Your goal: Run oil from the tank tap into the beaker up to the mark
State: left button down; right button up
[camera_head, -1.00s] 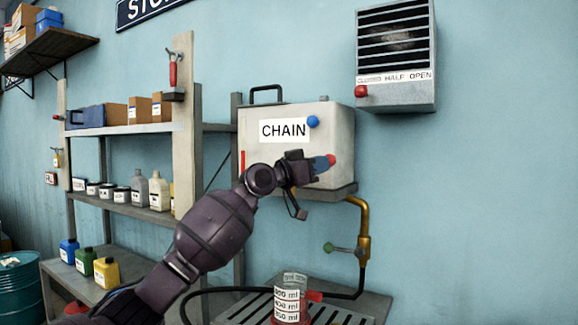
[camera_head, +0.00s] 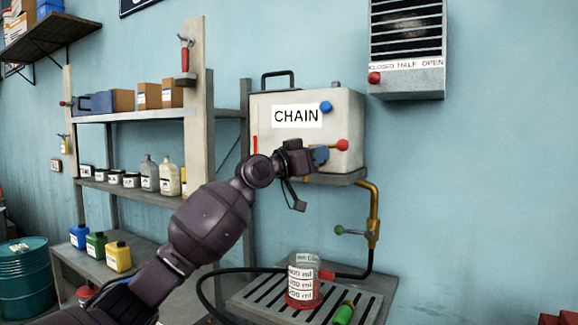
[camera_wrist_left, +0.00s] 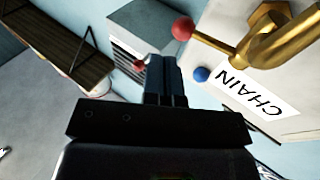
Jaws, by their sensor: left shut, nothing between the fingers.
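The tank (camera_head: 268,145) is a cream box labelled CHAIN on the wall side, with a blue knob (camera_head: 326,107). The red ball (camera_head: 341,145) of its tap handle shows at the lower right of its front. In the left wrist view the brass tap (camera_wrist_left: 275,45) and its red ball (camera_wrist_left: 183,28) are close, right of the fingers. My left gripper (camera_head: 320,155) is shut and empty, just left of the red ball and apparently apart from it. The clear beaker (camera_head: 303,277), with ml labels and a red base, stands upright below. I cannot make out any oil level in it.
The beaker stands on a slotted tray (camera_head: 262,302). A green cylinder (camera_head: 343,313) lies beside it. A brass pipe (camera_head: 374,215) with a green-ended lever (camera_head: 340,230) is behind. A vent box (camera_head: 408,80) marked CLOSED HALF OPEN has a red knob. Shelves (camera_head: 150,115) stand left.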

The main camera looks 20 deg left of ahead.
pick_arm(q)
jog(key=s+a+f+m+t+y+b, duration=0.1)
jog(key=s+a+t+y, duration=0.1)
jog(key=s, duration=0.5)
jog(key=s+f+n+y, duration=0.1)
jog(key=s+f+y, duration=0.15)
jog(key=f, duration=1.05)
jog(key=s+f+n+y, duration=0.1)
jog(key=s+f+y, duration=0.15)
jog(key=f, duration=1.05)
jog(key=s+f+n+y, duration=0.1)
jog(key=s+f+y, duration=0.15)
jog(key=f, duration=0.95)
jog(key=s+f+n+g+y, duration=0.3)
jog(key=s+f+g, duration=0.3)
jog(key=s+f, duration=2)
jog(key=shift+s+a+n+g, duration=0.3)
jog(key=shift+a+n, duration=0.05)
jog(key=shift+n, duration=0.35)
